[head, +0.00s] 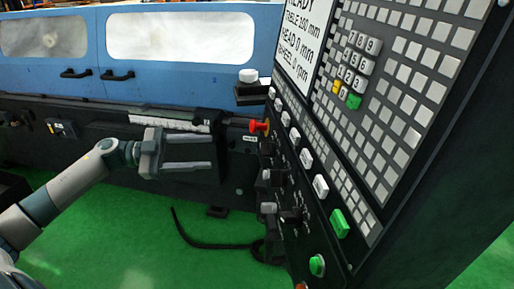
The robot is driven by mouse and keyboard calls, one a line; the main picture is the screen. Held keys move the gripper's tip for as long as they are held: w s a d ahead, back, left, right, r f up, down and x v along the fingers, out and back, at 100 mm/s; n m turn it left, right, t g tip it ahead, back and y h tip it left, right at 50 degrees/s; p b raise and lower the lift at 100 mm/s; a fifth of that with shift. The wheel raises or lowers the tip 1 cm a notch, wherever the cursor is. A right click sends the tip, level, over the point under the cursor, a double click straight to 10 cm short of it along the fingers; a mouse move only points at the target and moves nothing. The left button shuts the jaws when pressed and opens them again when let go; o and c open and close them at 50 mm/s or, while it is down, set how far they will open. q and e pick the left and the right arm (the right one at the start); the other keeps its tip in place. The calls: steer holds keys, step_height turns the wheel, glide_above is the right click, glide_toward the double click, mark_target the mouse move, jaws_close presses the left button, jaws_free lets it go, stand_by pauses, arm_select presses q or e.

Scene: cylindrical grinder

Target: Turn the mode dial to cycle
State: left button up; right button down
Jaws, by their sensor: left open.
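My left gripper (211,152) is open and empty, its two grey fingers pointing right toward the control panel (352,150). It is left of the panel's lower left edge, with a visible gap in the picture. Several dark knobs sit along that edge, among them an upper knob (267,147), a middle knob (271,178) and a lower knob (291,215). Their labels are too small to read, so I cannot tell which one is the mode dial or where it points. My right gripper is not in view.
A red knob (259,126) sticks out at the panel's left edge. A green button (317,265) sits low on the panel. The blue machine doors (180,35) are behind. A black cable (205,245) lies on the green floor (120,230).

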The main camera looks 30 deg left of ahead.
mark_target(261, 149)
arm_select(q)
steer(key=p+x, duration=0.5)
steer(key=x, duration=0.8)
steer(key=shift+w+d+r+p, duration=0.2)
steer(key=shift+d+p, duration=0.1)
steer(key=shift+p, duration=0.1)
steer(key=shift+w+d+f, duration=0.15)
steer(key=shift+w+d, duration=0.2)
steer(key=shift+d, duration=0.2)
steer(key=c, duration=1)
